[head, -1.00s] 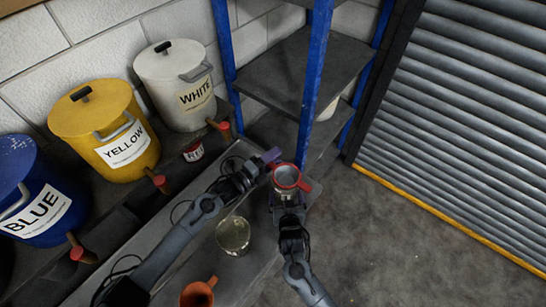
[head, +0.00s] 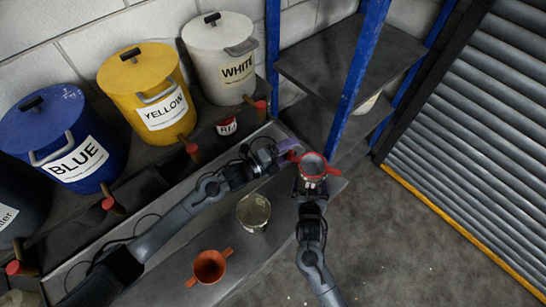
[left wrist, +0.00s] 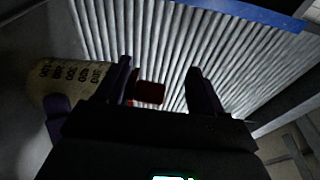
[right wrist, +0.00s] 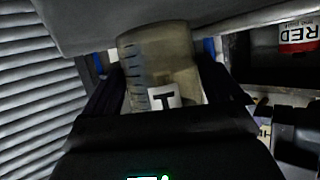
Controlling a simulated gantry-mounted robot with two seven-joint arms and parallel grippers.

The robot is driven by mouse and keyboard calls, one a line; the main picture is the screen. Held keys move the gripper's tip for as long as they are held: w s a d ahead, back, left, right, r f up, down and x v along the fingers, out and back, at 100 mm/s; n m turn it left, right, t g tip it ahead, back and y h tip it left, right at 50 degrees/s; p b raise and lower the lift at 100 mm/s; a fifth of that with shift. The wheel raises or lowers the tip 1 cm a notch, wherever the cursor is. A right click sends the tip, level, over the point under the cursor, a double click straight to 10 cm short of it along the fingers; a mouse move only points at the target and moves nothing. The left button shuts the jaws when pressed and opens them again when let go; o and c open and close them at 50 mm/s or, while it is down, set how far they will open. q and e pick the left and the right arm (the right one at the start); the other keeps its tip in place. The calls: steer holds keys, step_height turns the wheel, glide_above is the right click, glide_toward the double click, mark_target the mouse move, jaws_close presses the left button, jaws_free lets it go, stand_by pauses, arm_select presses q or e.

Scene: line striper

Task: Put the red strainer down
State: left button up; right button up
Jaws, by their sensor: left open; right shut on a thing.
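The red strainer (head: 333,171) sits on top of a clear measuring cup, with its red handles sticking out to left and right. My right gripper (head: 311,191) is shut on the measuring cup and holds it upright; in the right wrist view the cup (right wrist: 158,62) shows scale marks and a "T" label. My left gripper (head: 288,148) is open at the strainer's left handle. In the left wrist view a red handle piece (left wrist: 150,93) shows between the spread fingers, and the cup (left wrist: 68,84) is at left. I cannot tell whether the fingers touch the handle.
An orange funnel-like piece (head: 210,266) and a metal tin (head: 253,212) stand on the grey bench (head: 180,272). Blue (head: 62,125), yellow (head: 150,90) and white (head: 222,60) drums line the wall. A blue-posted shelf (head: 335,60) rises behind the strainer.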

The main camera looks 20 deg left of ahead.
arm_select(q)
steer(key=v, duration=0.6)
steer(key=shift+s+a, duration=0.1)
arm_select(e)
steer(key=o, duration=0.7)
